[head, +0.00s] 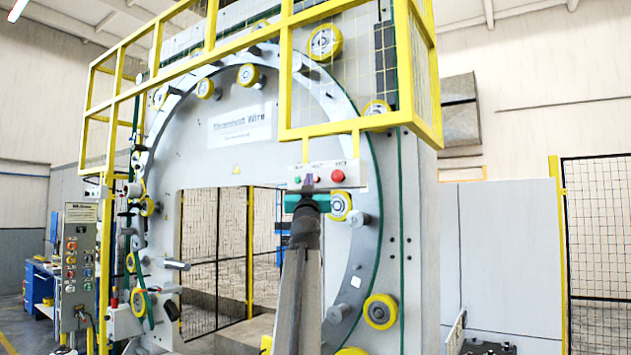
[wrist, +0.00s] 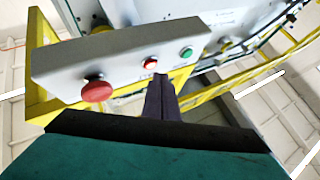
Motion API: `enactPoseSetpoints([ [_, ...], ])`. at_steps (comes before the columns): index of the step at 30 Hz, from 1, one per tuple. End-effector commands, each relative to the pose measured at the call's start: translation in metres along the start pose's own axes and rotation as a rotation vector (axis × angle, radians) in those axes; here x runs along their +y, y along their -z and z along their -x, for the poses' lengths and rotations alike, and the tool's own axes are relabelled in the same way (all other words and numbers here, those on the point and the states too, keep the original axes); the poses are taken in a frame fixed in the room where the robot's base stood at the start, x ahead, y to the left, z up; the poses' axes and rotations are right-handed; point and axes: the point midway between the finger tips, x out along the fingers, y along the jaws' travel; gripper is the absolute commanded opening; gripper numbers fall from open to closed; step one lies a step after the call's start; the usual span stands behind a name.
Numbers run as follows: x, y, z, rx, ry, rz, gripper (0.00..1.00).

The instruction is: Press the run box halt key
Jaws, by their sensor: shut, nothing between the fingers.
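The run box (head: 350,184) is a pale grey panel below the yellow cage; it also fills the upper wrist view (wrist: 120,62). It bears a green key (wrist: 187,53), a small red key (wrist: 150,64) in the middle and a large red mushroom button (wrist: 97,90). The labels are too small to read, so I cannot tell by name which is the halt key. My gripper (wrist: 159,78) is shut and empty. Its dark fingertips are close to the small red key; contact cannot be told. In the head view my gripper (head: 309,178) partly covers the box's middle.
Yellow cage bars (head: 340,128) run just above and behind the box. The large wrapping ring (head: 368,200) with yellow rollers stands behind it. A separate control pedestal (head: 78,260) with several buttons stands at far left.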

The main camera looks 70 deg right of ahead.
Motion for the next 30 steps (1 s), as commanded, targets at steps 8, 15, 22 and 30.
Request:
enactPoseSetpoints([
  [8, -0.003, 0.001, 0.005, 0.001, 0.000, 0.000, 0.00],
  [15, -0.008, 0.006, 0.013, 0.001, 0.000, 0.000, 0.00],
  [22, -0.013, 0.012, 0.020, 0.001, 0.000, 0.000, 0.00],
  [30, -0.021, 0.018, 0.029, 0.001, 0.001, -0.001, 0.00],
])
